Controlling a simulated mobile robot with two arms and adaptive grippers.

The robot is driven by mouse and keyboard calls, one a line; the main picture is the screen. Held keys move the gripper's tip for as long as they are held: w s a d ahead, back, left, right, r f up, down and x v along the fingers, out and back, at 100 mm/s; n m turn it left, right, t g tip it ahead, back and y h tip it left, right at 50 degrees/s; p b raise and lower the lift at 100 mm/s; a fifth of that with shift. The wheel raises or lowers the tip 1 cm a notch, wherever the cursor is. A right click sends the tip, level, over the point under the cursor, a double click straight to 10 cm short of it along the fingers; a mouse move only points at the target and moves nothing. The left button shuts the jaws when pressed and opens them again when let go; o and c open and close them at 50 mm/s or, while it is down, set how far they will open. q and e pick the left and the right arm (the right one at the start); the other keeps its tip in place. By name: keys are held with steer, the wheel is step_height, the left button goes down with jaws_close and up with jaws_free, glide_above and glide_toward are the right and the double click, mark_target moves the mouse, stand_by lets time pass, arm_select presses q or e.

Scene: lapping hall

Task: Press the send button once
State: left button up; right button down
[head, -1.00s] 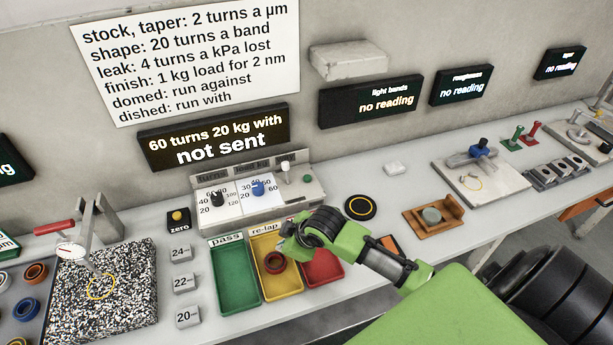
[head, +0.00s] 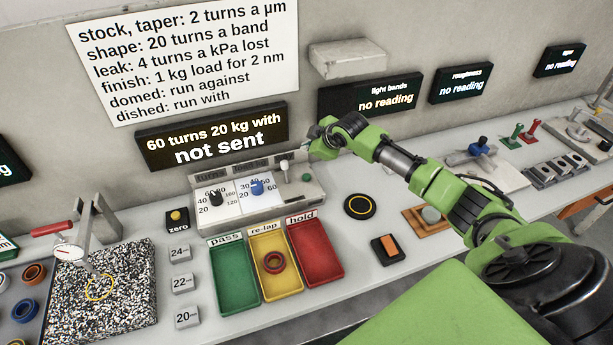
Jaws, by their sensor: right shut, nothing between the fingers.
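The control panel (head: 240,215) stands against the wall with a black turns knob (head: 216,198), a blue load knob (head: 257,187) and a white-tipped lever (head: 284,166). A small green button (head: 306,178) sits at the panel's right end; I can read no label on it. The display (head: 212,138) above reads "60 turns 20 kg with not sent". My right gripper (head: 313,143) is shut and empty, above and behind the green button in the picture, apart from it as far as I can tell. My left gripper is out of view.
Green pass (head: 234,285), yellow re-lap (head: 290,275) and red hold (head: 318,260) trays lie in front of the panel; a dark red ring (head: 274,262) is in the yellow one. An orange rocker switch (head: 389,246) and a black round pad (head: 360,206) lie to the right.

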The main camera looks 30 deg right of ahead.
steer(key=shift+f, duration=0.1)
steer(key=b, duration=0.7)
glide_above(307, 177)
step_height(307, 177, down, 6)
steer(key=shift+s+f, duration=0.15)
step_height(307, 177, down, 2)
steer(key=shift+f+b, duration=0.1)
steer(key=shift+b, duration=0.3)
steer(key=shift+f, duration=0.1)
stand_by(0.7)
steer(key=shift+f, duration=0.45)
